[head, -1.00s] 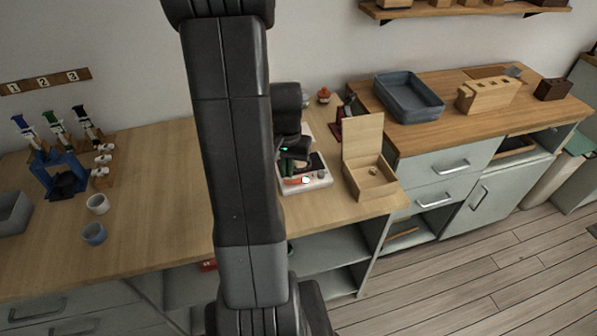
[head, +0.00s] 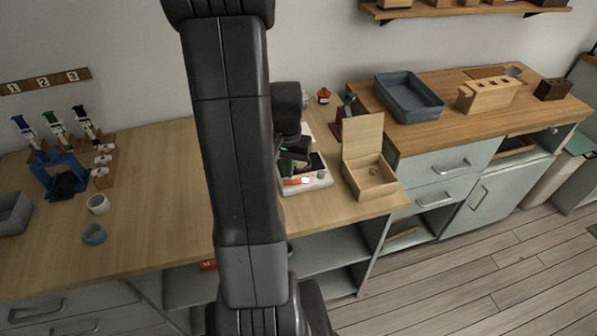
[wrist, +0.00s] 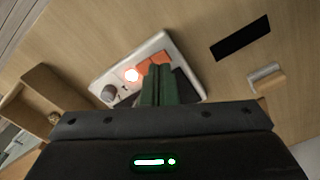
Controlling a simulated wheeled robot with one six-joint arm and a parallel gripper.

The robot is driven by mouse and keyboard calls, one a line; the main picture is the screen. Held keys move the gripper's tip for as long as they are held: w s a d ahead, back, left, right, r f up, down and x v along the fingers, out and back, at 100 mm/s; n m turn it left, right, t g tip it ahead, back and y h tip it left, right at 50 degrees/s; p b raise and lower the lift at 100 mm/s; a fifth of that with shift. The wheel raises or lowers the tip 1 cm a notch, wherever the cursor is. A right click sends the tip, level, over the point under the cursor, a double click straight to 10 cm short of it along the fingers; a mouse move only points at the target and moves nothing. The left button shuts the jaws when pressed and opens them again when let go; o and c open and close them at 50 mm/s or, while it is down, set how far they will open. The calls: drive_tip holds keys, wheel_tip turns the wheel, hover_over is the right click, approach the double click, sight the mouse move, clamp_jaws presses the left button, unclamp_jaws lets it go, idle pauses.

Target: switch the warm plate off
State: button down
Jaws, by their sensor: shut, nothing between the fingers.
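The warm plate (head: 322,180) is a white box with a dark top, standing on the wooden bench; it also shows in the wrist view (wrist: 178,45). On its near edge are an orange-red switch (wrist: 155,62), a brightly glowing lamp (wrist: 131,75) and a grey knob (wrist: 109,93). My gripper (wrist: 160,72) is shut and empty, its green fingers together over the plate, with the tips beside the orange-red switch. The fingers hide part of the dark top and perhaps part of the switch. I cannot tell whether the tips touch it.
An open wooden box (head: 370,178) stands close to the right of the plate. A dark red stand (head: 340,122) and a small orange-capped jar (head: 323,96) are behind it. A blue-grey tray (head: 408,96) is farther right. The bench left of my arm has clear room.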

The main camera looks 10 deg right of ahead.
drive_tip(key=shift+f+b, duration=1)
drive_tip(key=shift+f, duration=0.35)
idle(0.6)
drive_tip(key=shift+r, duration=0.1)
drive_tip(key=shift+r+p, duration=2.75)
drive_tip(key=shift+r, duration=0.75)
drive_tip(key=shift+f, duration=0.15)
wheel_tip(320, 180, down, 7)
drive_tip(key=b, duration=0.5)
drive_tip(key=shift+b, duration=0.35)
drive_tip(key=shift+r, duration=0.2)
